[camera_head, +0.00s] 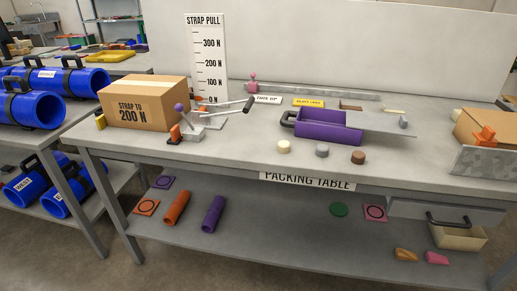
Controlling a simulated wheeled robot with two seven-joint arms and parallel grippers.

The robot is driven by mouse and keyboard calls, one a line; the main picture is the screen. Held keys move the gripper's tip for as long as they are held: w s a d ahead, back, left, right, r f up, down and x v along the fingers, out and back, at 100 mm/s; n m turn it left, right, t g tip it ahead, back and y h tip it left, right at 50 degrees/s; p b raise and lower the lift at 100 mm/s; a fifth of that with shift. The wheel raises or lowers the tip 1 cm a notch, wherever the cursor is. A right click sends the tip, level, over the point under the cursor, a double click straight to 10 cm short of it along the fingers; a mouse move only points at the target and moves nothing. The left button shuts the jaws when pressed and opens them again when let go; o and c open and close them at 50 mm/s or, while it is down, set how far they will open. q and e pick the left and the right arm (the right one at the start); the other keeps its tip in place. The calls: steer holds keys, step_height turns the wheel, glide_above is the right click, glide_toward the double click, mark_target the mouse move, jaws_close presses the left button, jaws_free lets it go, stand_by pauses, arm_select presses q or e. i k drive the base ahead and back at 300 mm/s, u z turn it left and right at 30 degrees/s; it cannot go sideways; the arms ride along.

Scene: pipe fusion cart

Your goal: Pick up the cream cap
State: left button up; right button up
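The cream cap (284,147) is a small short cylinder standing on the packing table's grey top (240,152), near the middle of its front part. A grey cap (322,150) and a brown cap (358,157) stand to its right in a loose row, apart from it. The cream cap looks clear on all sides. Neither of my grippers shows in the head view.
Behind the caps is a purple open box (325,133) with a black handle and a grey plate at its right. A cardboard box (144,103) and a lever device (187,124) stand left. A speckled grey panel (485,162) stands at right.

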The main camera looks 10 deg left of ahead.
mark_target(283, 146)
steer(key=u, duration=0.9)
steer(key=i, duration=0.5)
steer(key=u, duration=0.05)
